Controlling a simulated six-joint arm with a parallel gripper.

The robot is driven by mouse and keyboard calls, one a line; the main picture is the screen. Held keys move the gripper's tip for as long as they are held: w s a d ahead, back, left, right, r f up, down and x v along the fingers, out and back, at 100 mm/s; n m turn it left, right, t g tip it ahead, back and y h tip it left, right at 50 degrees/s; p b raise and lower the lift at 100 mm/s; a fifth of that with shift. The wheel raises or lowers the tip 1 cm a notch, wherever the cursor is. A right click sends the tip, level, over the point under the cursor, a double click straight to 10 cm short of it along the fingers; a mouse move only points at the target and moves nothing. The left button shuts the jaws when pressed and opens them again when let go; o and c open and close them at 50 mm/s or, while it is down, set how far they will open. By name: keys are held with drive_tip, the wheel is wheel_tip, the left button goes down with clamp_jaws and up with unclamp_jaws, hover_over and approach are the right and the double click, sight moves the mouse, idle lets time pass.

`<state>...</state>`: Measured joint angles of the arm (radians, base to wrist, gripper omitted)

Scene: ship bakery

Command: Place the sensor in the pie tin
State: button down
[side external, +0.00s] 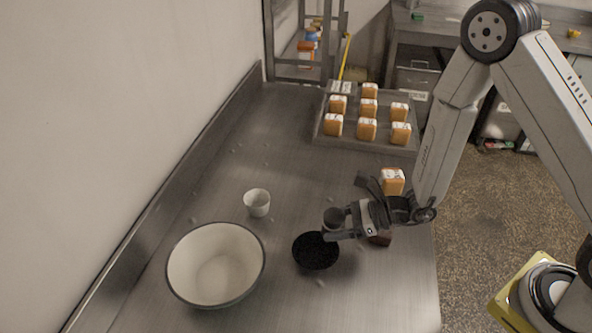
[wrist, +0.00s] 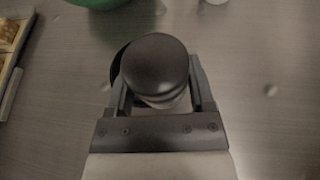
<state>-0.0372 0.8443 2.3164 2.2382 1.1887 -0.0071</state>
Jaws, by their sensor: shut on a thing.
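The sensor is a dark, round-topped piece (side external: 334,216), held between the fingers of my gripper (side external: 342,228). In the wrist view the sensor (wrist: 155,66) fills the space between the fingertips (wrist: 155,92), its smooth dome facing the camera. The pie tin seems to be the small round black dish (side external: 316,253) on the steel counter. My gripper holds the sensor at the dish's far right edge in the side view, seemingly above the counter; the exact height is unclear. In the wrist view a dark curved edge (wrist: 116,64), probably the dish, shows behind the sensor, mostly hidden.
A large cream bowl (side external: 216,262) stands left of the dish, with a small white cup (side external: 257,203) behind it. A tray (side external: 322,133) of several cartons lies farther back.

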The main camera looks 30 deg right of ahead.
drive_tip(key=shift+f, duration=0.7)
drive_tip(key=shift+f, duration=0.65)
unclamp_jaws()
drive_tip(key=shift+r, duration=0.15)
drive_tip(key=shift+r, duration=0.35)
drive_tip(key=shift+s+d+r, duration=0.1)
drive_tip(key=shift+d+r, duration=0.1)
drive_tip(key=shift+r, duration=0.05)
drive_tip(key=v, duration=1.1)
drive_tip(key=shift+s+d, duration=0.2)
